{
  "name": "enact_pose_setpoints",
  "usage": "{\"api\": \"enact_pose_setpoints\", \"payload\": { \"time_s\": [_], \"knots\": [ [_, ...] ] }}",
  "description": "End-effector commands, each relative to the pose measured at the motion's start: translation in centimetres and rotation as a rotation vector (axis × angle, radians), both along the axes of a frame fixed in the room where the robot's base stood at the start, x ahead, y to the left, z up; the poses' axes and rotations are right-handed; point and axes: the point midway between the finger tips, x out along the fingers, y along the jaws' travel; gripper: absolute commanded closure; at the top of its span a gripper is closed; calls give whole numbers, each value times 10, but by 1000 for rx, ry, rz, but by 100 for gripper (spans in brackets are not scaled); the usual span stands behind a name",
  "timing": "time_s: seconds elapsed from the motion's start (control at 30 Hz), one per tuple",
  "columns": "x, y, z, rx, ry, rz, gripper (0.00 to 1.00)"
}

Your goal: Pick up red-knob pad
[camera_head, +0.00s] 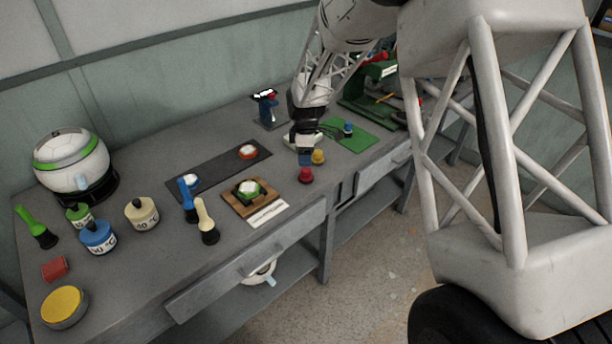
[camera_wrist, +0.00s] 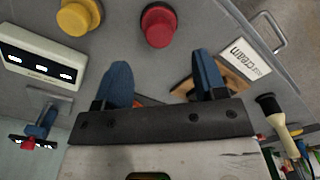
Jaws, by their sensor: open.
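The red-knob pad (camera_head: 305,176) stands on the bench near its front edge, with its round red knob facing up. It also shows in the wrist view (camera_wrist: 158,25) at the top middle, beyond my fingertips and between their lines. My gripper (camera_head: 304,158) is just behind the red pad in the head view and hangs over the bench. In the wrist view, my gripper (camera_wrist: 161,60) has its two blue fingers spread wide with nothing between them. The gap between the fingers and the red knob is visible there, so they do not touch it.
A yellow-knob pad (camera_head: 318,157) stands close beside the red one. A blue-knob pad (camera_head: 347,129) sits on a green mat (camera_head: 366,141). A wooden board (camera_head: 238,207) with a label card (camera_head: 268,213) lies to the left. A white display box (camera_wrist: 40,60) is near the gripper.

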Motion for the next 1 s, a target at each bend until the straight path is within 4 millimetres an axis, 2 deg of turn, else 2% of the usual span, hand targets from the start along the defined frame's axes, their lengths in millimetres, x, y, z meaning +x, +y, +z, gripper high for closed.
{"api": "enact_pose_setpoints", "payload": {
  "time_s": [0.23, 0.67, 1.0],
  "knots": [
    [0, 0, -18, 0, 0, 0, 35],
    [0, 0, -23, 0, 1, 0, 35],
    [1, -2, -56, -1, 2, -1, 35]
  ]
}}
